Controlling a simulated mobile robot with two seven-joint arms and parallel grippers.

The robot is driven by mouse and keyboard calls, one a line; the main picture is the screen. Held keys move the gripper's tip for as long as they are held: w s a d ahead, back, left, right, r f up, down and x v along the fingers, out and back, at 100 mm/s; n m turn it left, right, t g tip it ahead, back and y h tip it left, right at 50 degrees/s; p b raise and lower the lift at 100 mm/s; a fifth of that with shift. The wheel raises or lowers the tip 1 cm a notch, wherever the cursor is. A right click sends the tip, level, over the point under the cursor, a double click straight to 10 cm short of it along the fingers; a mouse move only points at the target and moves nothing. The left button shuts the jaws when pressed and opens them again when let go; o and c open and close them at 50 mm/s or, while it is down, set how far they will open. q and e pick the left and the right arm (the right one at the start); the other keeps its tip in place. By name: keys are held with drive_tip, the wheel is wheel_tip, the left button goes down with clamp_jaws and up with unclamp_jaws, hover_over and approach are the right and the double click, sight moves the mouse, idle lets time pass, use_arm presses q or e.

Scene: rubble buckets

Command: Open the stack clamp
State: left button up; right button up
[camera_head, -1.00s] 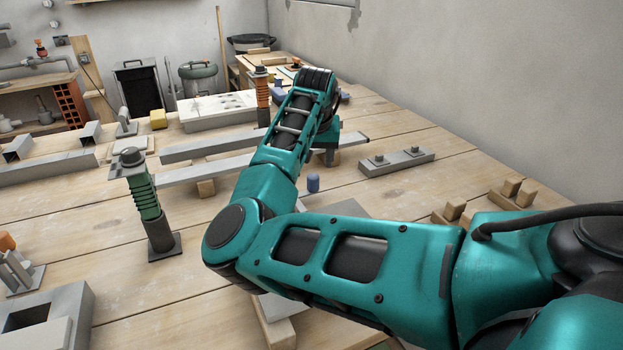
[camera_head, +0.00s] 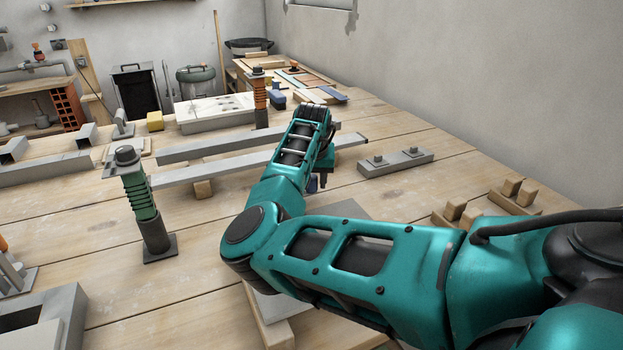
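I cannot tell for sure which thing is the stack clamp. A green ribbed post (camera_head: 141,200) with a dark cap stands upright on a square foot, left of my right arm. A similar orange post (camera_head: 260,101) stands farther back. My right gripper (camera_head: 323,182) points down beyond my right forearm, low over the table, near a small blue cylinder (camera_head: 312,185) that is mostly hidden. The gripper is small and partly covered, so its opening does not show. It is well right of the green post. My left gripper is not in view.
Long grey bars (camera_head: 225,172) lie behind the gripper. A grey plate with two bolts (camera_head: 397,161) lies to the right, with wooden blocks (camera_head: 457,210) nearer. A grey box frame (camera_head: 45,325) is at front left. Bare table (camera_head: 170,290) shows in front of the green post.

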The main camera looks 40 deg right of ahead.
clamp_jaws()
idle(0.4)
